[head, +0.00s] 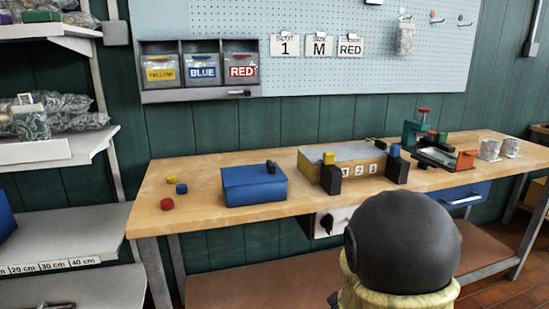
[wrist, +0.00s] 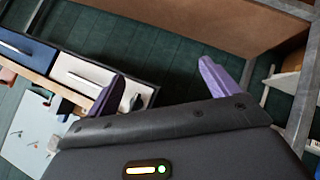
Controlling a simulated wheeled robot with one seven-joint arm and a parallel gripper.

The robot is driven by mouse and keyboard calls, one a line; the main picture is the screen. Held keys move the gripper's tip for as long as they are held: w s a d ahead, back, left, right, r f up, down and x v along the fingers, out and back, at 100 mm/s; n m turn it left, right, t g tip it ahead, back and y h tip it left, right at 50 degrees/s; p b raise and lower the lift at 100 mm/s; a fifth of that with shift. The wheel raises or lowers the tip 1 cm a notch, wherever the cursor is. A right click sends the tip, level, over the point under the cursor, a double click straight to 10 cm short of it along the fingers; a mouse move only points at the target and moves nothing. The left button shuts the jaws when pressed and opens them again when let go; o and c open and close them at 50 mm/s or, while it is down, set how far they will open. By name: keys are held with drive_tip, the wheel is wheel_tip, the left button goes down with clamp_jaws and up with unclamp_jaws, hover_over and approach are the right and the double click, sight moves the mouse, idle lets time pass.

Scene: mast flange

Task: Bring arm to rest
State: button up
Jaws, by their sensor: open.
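My gripper (wrist: 163,85) shows in the wrist view with two purple fingers spread wide apart and nothing between them. Beyond the fingers is the dark green panelled wall, with the workbench seen tilted. In the head view a dark rounded part of my arm with a yellowish collar stands at the lower right, in front of the workbench (head: 225,222). My fingers do not show in the head view.
The bench holds a blue box (head: 255,186), a red piece (head: 167,204), a wooden box with black blocks (head: 345,155), and a green and red device (head: 418,130). Shelves (head: 60,215) stand at left. Labelled bins (head: 200,93) hang on the wall.

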drive_tip(key=s+a+r+m+g+y, duration=0.15)
drive_tip(key=s+m+g, duration=0.55)
drive_tip(key=s, duration=0.9)
wheel_tip(320, 180, up, 34)
drive_tip(key=p, duration=3.3)
drive_tip(key=shift+w+d+p, duration=0.15)
drive_tip(key=shift+w+p, duration=0.1)
drive_tip(key=shift+p, duration=0.05)
drive_tip(key=shift+f, duration=0.1)
